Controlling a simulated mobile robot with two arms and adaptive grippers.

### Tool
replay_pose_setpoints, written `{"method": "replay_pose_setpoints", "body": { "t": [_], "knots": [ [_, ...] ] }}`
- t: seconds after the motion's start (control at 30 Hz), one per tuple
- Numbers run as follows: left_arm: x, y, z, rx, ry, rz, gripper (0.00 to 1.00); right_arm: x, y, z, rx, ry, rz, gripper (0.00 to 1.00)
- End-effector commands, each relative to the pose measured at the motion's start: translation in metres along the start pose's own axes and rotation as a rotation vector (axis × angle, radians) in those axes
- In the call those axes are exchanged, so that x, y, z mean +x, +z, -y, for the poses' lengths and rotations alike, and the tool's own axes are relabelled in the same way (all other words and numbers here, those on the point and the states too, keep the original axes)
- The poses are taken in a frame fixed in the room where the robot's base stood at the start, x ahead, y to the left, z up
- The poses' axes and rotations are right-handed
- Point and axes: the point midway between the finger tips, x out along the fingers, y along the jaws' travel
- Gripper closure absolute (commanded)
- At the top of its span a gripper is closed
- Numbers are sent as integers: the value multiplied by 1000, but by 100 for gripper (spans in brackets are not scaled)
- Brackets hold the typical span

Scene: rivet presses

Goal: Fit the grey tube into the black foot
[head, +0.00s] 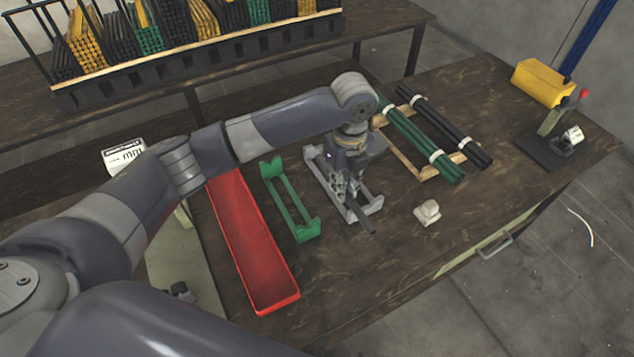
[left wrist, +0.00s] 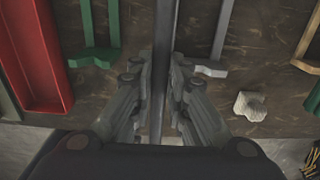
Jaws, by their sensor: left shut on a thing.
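The grey tube is a thin dark bar; its near end (head: 365,224) sticks out below my left gripper (head: 351,192) in the head view. In the left wrist view the tube (left wrist: 163,45) runs upright through the picture between the fingers of my left gripper (left wrist: 161,75), which is shut on it. The gripper is over the grey cradle (head: 374,205); whether the tube touches the cradle is hidden. I cannot make out a separate black foot. My right gripper is not in view.
A green cradle (head: 304,231) and a red tray (head: 262,270) lie left. A white lump (head: 428,212) lies right of the grey cradle. Behind it, green and black tube bundles (head: 425,150) rest on a wooden frame. A press with a black base (head: 540,150) stands far right.

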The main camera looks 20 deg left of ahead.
Motion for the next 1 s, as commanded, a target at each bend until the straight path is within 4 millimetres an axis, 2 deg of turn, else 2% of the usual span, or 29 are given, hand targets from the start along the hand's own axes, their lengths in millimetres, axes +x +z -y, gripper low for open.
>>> {"method": "replay_pose_setpoints", "body": {
  "t": [0.2, 0.47, 0.67, 1.0],
  "knots": [
    [-2, -14, 15, -1, -1, 0, 100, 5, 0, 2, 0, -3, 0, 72],
    [-5, -15, 13, -46, -3, 0, 100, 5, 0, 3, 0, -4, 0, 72],
    [-14, -15, 0, -257, -12, -8, 100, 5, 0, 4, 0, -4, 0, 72],
    [-36, -18, -33, -747, -22, -26, 100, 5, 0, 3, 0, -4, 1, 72]
  ]
}}
